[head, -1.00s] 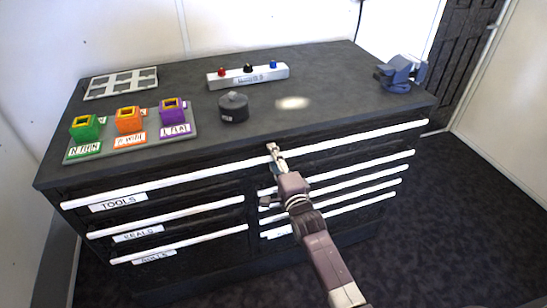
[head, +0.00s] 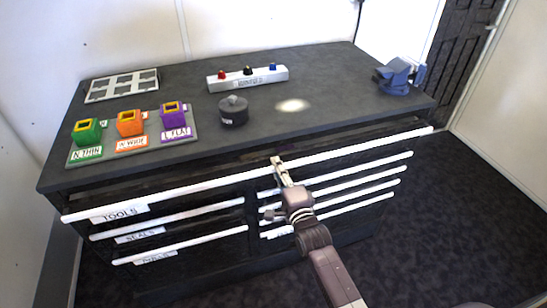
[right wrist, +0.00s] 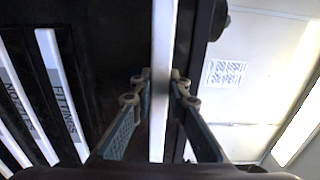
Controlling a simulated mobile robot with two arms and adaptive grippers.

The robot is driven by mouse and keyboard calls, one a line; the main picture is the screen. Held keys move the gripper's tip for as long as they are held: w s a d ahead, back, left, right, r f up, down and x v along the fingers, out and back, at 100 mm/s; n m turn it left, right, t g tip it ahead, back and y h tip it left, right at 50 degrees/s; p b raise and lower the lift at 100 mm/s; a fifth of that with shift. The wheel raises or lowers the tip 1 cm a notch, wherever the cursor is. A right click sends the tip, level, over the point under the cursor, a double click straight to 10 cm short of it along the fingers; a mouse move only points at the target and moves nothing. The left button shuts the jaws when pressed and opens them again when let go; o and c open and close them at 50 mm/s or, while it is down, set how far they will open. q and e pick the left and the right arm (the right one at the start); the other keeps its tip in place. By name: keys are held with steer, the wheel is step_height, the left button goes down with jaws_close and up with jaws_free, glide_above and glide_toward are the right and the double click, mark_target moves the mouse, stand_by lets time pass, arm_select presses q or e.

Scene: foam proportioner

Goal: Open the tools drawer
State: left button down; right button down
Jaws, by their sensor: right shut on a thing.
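The tools drawer is the wide top drawer of the dark cabinet, with a TOOLS label (head: 119,214) at its left end. Its long white handle (head: 180,193) runs across the whole front and stands slightly out from the cabinet. My right gripper (head: 277,163) is shut on this handle near its middle. In the right wrist view the white handle (right wrist: 162,40) passes between the two fingers (right wrist: 160,82). The inside of the drawer is hardly visible from here. My left gripper is not in view.
Narrower drawers with white handles (head: 350,183) lie below. On the worktop (head: 330,85) are green, orange and purple blocks (head: 130,122) on a grey tray, a dark round part (head: 233,111), a button box (head: 247,77) and a blue vise (head: 397,76). The floor in front is clear.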

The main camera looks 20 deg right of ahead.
steer(key=s+p, duration=0.6)
steer(key=s, duration=1.4)
steer(key=shift+s+d, duration=0.25)
steer(key=shift+d, duration=0.1)
steer(key=c, duration=1.8)
jaws_free()
steer(key=shift+c, duration=0.2)
steer(key=s, duration=1.2)
steer(key=shift+d, duration=0.2)
